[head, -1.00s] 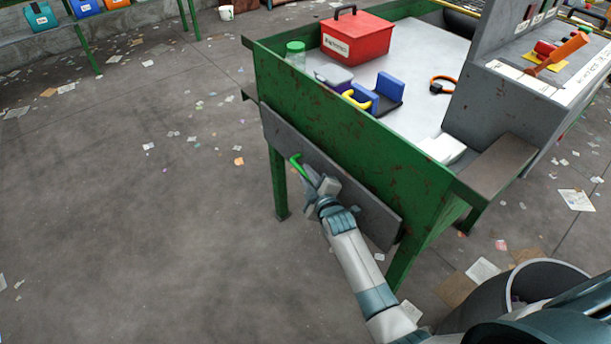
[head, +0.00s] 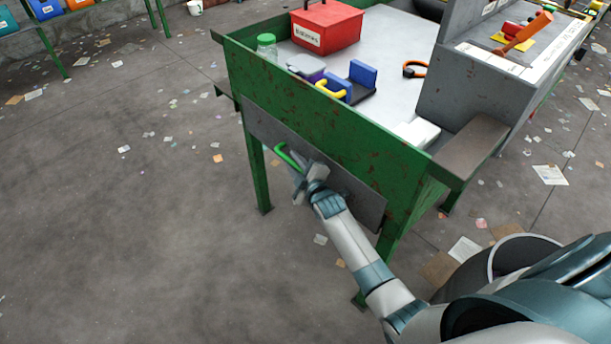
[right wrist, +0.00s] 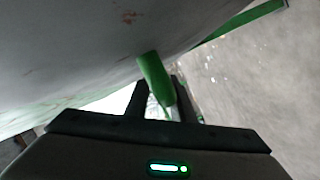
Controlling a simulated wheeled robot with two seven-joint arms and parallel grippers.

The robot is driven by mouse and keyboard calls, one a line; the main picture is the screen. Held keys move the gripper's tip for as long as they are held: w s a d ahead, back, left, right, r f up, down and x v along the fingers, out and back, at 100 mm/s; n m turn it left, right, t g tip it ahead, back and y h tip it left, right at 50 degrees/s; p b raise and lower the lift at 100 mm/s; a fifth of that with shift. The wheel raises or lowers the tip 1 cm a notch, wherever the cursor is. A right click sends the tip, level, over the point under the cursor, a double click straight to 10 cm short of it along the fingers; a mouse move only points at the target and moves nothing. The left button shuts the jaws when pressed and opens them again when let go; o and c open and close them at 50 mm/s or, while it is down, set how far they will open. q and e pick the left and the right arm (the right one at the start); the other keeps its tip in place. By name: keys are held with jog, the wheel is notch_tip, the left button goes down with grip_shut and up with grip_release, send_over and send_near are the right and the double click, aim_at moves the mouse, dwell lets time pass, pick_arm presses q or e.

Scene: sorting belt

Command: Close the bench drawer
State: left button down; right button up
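The bench drawer shows as a grey front panel (head: 352,200) below the green rim of the bench in the head view. Its green bar handle (head: 287,156) is near the panel's left part. My right gripper (head: 303,178) is at the handle, in front of the panel. In the right wrist view the green handle (right wrist: 154,82) reaches in between my two dark fingers (right wrist: 160,100), which stand apart with a bright gap beside the handle. Whether a finger touches it is unclear. How far the drawer stands out is hard to tell. My left gripper is out of view.
The green bench (head: 320,120) carries a red toolbox (head: 328,25), a green-lidded jar (head: 267,46) and blue and yellow items. A grey round bin (head: 505,255) is at lower right. The floor left of the bench is open, with scattered paper scraps.

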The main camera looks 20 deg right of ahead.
jog(key=v, duration=1.7)
jog(key=shift+r, duration=0.2)
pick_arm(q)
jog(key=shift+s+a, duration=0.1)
pick_arm(e)
jog(key=shift+a+f, duration=0.1)
jog(key=s+a+f+m+g, duration=0.2)
jog(key=s+f, duration=0.2)
jog(key=f, duration=0.6)
jog(key=s+a+f+m+g, duration=0.25)
jog(key=s+f, duration=0.25)
jog(key=f, duration=0.6)
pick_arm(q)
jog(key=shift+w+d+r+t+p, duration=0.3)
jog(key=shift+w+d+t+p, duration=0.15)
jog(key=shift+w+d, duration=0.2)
pick_arm(e)
jog(key=s+a+f+m+g, duration=0.2)
jog(key=s+f, duration=0.7)
jog(key=s, duration=0.1)
jog(key=s+a+f+m+g+y, duration=0.1)
jog(key=s+a+f+m+g, duration=0.1)
jog(key=s+f, duration=0.7)
jog(key=shift+s+a+f+m+g, duration=0.2)
jog(key=shift+s+f+m+g, duration=0.2)
jog(key=shift+g, duration=0.45)
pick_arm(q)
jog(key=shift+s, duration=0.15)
